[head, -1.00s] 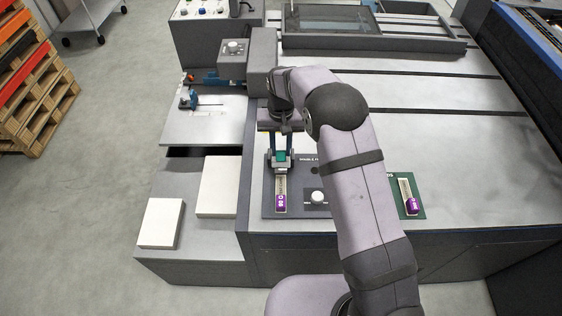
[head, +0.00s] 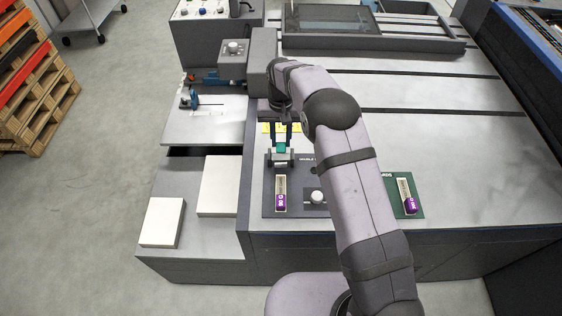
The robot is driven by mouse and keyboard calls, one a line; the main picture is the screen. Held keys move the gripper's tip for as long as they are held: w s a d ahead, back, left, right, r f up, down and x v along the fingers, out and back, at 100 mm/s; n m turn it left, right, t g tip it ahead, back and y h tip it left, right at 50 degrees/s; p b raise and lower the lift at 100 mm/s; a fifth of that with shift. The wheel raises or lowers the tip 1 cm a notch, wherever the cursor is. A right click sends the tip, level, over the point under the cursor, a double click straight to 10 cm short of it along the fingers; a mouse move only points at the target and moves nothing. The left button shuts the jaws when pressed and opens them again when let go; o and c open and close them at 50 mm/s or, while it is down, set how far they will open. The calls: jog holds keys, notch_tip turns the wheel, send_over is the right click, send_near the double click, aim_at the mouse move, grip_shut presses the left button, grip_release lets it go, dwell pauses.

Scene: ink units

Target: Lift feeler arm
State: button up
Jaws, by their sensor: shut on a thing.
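My gripper (head: 281,160) points down over the dark grey panel (head: 268,210) near the front edge of the machine bed. Its fingers are shut on a small teal piece (head: 281,147), which is mostly hidden between them. I cannot tell whether this piece is the feeler arm. The fingertips are just behind a pale slot with a purple tag (head: 280,201). A blue fitting with a thin rod (head: 190,98) sits on the metal plate at the left, apart from my gripper.
A white knob (head: 317,197) stands on the panel beside my arm. A green panel (head: 420,209) with another purple tag (head: 410,205) lies to the right. Two white blocks (head: 218,186) (head: 161,222) rest on the left ledge. A grey housing (head: 262,62) stands behind the gripper.

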jog(key=shift+w+r, duration=0.1)
jog(key=shift+w, duration=0.9)
jog(key=shift+w+f, duration=0.3)
jog(key=shift+w, duration=0.6)
jog(key=o, duration=0.7)
jog(key=shift+p, duration=0.3)
